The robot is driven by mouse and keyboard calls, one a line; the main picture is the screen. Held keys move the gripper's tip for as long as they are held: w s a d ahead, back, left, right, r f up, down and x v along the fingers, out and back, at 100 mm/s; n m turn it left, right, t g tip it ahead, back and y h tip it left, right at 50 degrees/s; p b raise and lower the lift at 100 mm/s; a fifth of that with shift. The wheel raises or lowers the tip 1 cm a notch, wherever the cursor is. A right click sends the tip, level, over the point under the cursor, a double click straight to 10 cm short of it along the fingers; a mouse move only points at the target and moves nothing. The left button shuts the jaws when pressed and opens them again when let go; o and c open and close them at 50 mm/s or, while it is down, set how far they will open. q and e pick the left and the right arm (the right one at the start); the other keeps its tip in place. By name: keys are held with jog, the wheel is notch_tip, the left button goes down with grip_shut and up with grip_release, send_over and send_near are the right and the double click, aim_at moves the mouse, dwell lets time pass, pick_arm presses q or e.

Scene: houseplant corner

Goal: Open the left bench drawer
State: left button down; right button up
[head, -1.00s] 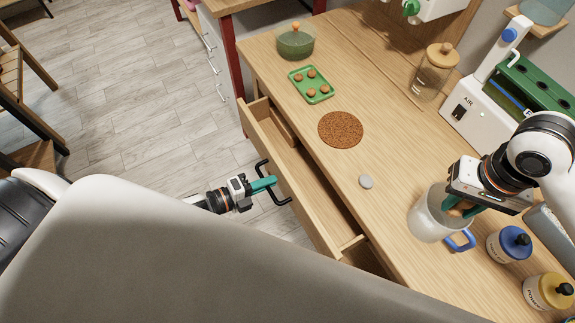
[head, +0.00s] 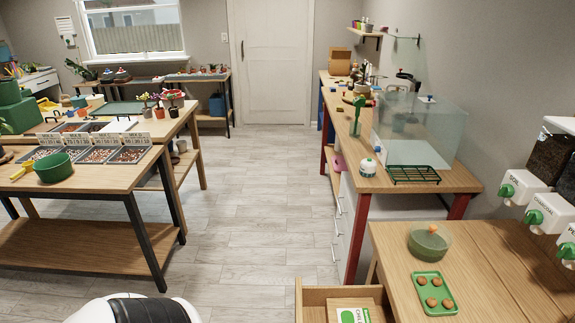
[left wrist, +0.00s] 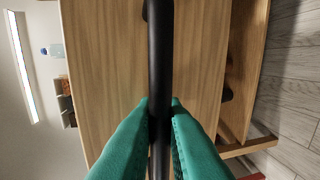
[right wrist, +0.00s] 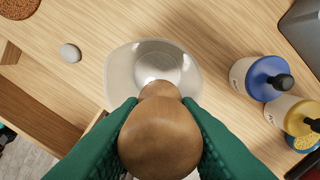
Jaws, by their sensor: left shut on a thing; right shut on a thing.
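The left bench drawer (head: 299,306) stands pulled out at the bottom of the head view, with a green-and-white packet (head: 352,315) inside. Its front is cut off there. In the left wrist view my left gripper (left wrist: 159,106) is shut around the black bar handle (left wrist: 159,55), in front of the light wooden drawer front (left wrist: 105,75). In the right wrist view my right gripper (right wrist: 160,106) is shut on a rounded wooden piece (right wrist: 160,142). Neither gripper shows in the head view.
The bench top (head: 390,245) bears a green lidded pot (head: 428,243) and a green tray (head: 434,293) of brown balls. A blue-lidded jar (right wrist: 262,77) and a yellow-lidded jar (right wrist: 296,115) stand right of the pitcher. Open floor (head: 250,220) lies left of the bench.

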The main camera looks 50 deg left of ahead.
pick_arm(q)
jog(key=c, duration=1.6)
grip_release()
